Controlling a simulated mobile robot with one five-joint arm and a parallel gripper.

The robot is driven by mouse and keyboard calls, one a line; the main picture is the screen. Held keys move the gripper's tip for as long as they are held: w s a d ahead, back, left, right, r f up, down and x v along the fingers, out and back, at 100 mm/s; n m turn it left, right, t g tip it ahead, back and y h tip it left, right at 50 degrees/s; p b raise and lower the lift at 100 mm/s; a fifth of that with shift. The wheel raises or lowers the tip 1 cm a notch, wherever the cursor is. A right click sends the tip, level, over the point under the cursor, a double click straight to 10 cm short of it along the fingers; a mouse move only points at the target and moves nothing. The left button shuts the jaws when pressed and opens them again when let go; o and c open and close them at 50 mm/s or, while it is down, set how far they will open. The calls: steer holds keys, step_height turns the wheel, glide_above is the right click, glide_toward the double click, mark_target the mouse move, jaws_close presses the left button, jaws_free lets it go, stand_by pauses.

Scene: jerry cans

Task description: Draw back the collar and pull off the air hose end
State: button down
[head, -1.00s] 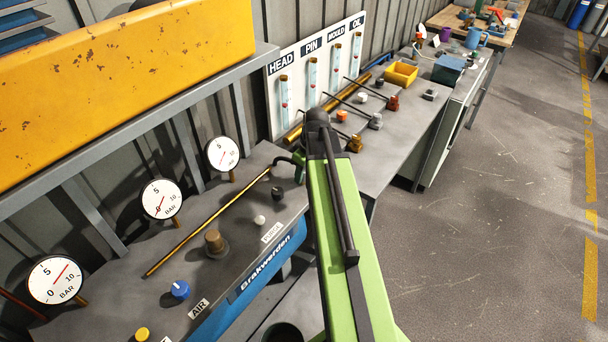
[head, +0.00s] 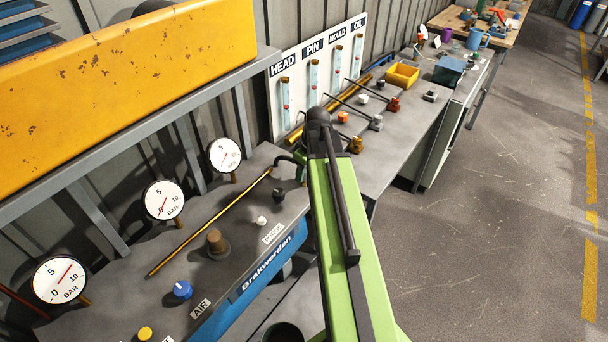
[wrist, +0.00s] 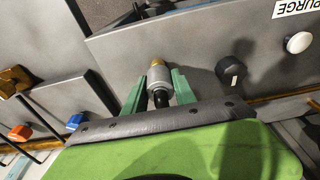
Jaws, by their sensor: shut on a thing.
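In the wrist view, a silver-grey collar (wrist: 159,76) with a round metal top sits on the grey panel. A black hose end (wrist: 161,99) continues from the collar towards my wrist. My gripper (wrist: 158,86) has its two green fingers on either side of the collar and is shut on it. In the head view my green arm reaches over the panel's right end, and the collar and most of the gripper are hidden behind it. I cannot tell whether the collar is drawn back.
Near the gripper are a black knob (wrist: 231,71) and a white knob (wrist: 299,42) under the PURGE label. Valves with thin levers (head: 357,144) stand on the bench to the right.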

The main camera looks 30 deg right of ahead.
steer(key=shift+r, duration=0.1)
steer(key=shift+r+p, duration=2.55)
steer(key=shift+p, duration=0.1)
steer(key=shift+f, duration=0.15)
